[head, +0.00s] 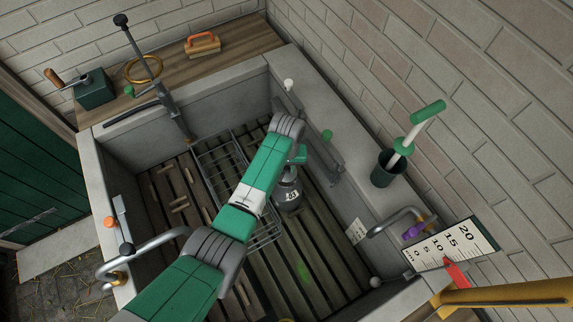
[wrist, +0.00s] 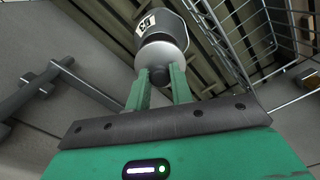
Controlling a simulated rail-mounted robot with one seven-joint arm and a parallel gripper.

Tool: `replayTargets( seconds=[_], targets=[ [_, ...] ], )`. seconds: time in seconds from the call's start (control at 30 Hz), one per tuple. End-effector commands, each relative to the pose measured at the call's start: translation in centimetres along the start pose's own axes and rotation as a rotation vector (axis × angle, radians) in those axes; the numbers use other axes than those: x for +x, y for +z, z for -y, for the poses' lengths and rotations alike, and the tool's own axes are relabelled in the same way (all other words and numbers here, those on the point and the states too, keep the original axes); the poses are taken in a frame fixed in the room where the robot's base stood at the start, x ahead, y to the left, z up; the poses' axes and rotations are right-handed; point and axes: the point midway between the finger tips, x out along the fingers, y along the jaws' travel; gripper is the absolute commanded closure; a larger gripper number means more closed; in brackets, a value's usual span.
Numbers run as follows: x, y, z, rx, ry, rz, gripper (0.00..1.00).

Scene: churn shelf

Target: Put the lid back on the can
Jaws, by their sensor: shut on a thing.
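The can (head: 288,195) is a grey metal churn with a white number label, standing on the slatted floor of the stone trough. It also shows at the top of the wrist view (wrist: 166,24). In the wrist view, the pale round lid (wrist: 150,52) with a dark knob (wrist: 160,76) is in line with the can's top. My gripper (wrist: 161,84) is shut on the lid by its knob. Whether the lid is seated or just above the mouth cannot be told. In the head view, my arm partly hides the can's top and the gripper.
A wire rack (head: 222,165) stands left of the can, partly behind my arm. Stone trough walls (head: 330,185) enclose the area. A metal bar fitting (wrist: 45,85) runs along the wall. Several wooden pieces (head: 180,205) lie left on the slats. Slats right of the can are mostly clear.

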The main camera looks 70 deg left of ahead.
Motion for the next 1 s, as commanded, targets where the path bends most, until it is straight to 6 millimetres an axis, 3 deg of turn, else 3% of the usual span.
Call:
replayTargets(
  seconds=[0.5,0.8,1.0],
  targets=[
    [0.1,0.0,0.0,0.001,0.0,0.0,1.0],
    [1.7,0.0,0.0,0.001,0.0,0.0,1.0],
    [1.6,0.0,0.0,0.001,0.0,0.0,1.0]
  ],
)
